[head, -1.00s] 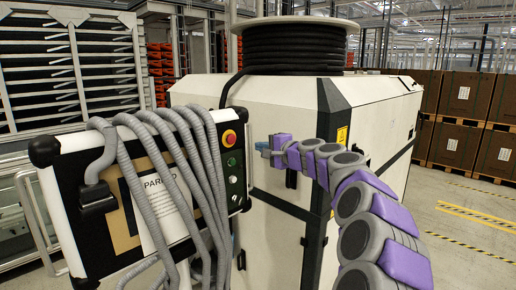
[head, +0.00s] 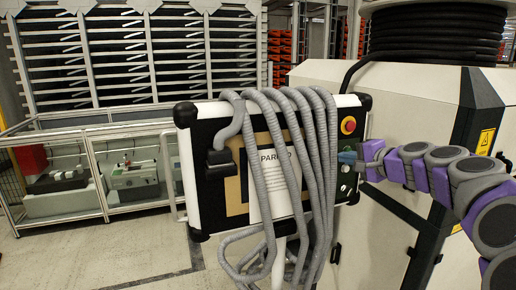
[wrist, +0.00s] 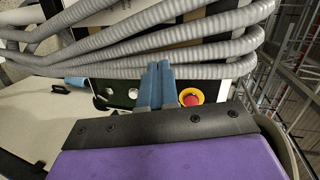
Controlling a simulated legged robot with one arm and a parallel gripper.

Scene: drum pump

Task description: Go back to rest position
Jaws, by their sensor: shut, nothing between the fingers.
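My gripper (head: 347,158) shows in the head view at the end of my purple and grey arm, over the right edge of the control panel (head: 208,195). In the wrist view my gripper (wrist: 156,86) has its blue fingers together with nothing between them. The fingers appear in front of the panel's button strip, beside the red emergency button (wrist: 191,97) with its yellow ring. The red button (head: 348,125) also shows above the gripper in the head view. I cannot tell whether the fingers touch the panel.
Grey corrugated hoses (head: 252,150) drape over the panel and hang below it. A large white cabinet (head: 372,240) with a black hose reel (head: 437,32) stands at right. A fenced enclosure (head: 133,165) is at left. Floor (head: 100,255) at front left is clear.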

